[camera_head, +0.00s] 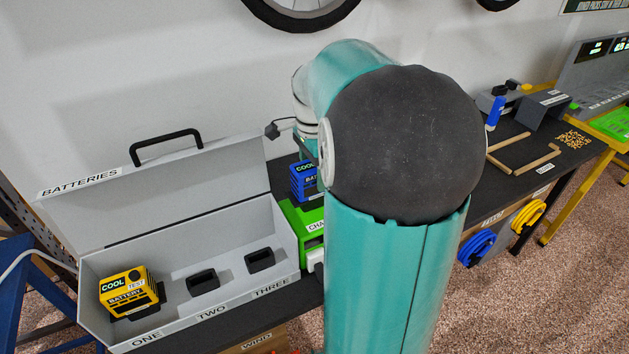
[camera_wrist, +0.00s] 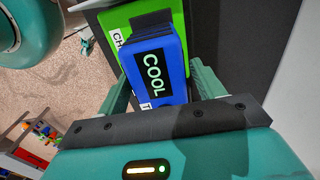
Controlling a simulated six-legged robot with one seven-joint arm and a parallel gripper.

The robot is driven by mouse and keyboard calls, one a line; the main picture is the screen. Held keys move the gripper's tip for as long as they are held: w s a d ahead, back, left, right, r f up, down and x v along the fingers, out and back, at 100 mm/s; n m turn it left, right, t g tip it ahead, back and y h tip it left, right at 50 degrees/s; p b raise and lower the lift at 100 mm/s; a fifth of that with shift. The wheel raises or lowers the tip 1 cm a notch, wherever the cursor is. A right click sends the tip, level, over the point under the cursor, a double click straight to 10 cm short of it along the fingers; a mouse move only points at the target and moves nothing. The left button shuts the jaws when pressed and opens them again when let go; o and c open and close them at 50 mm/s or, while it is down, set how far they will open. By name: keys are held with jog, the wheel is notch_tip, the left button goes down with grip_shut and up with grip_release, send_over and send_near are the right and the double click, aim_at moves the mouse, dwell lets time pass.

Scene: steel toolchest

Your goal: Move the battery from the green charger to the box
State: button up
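The blue battery (camera_head: 302,181) with a "COOL" display stands at the green charger (camera_head: 304,221), just right of the box. In the wrist view the battery (camera_wrist: 154,68) lies between the two fingers of my gripper (camera_wrist: 160,80), with the green charger (camera_wrist: 118,22) behind it. One finger is close along each side of the battery; whether both touch it is unclear. My arm hides part of the charger and my gripper in the head view. The open grey box (camera_head: 190,323) has slots ONE, TWO and THREE. A yellow battery (camera_head: 130,291) sits in ONE; TWO and THREE are empty.
The box lid (camera_head: 160,190), with a black handle, stands raised at the back against the wall. A dark bench top runs right, with wooden bars (camera_head: 530,155) and a blue tool (camera_head: 494,113). Coiled blue and yellow cables (camera_head: 526,216) hang at its front.

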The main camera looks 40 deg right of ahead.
jog(key=c, duration=1.3)
jog(key=shift+r, duration=0.1)
jog(key=shift+c, duration=0.2)
jog(key=shift+r, duration=0.6)
jog(key=shift+r, duration=2.1)
jog(key=shift+s, duration=0.1)
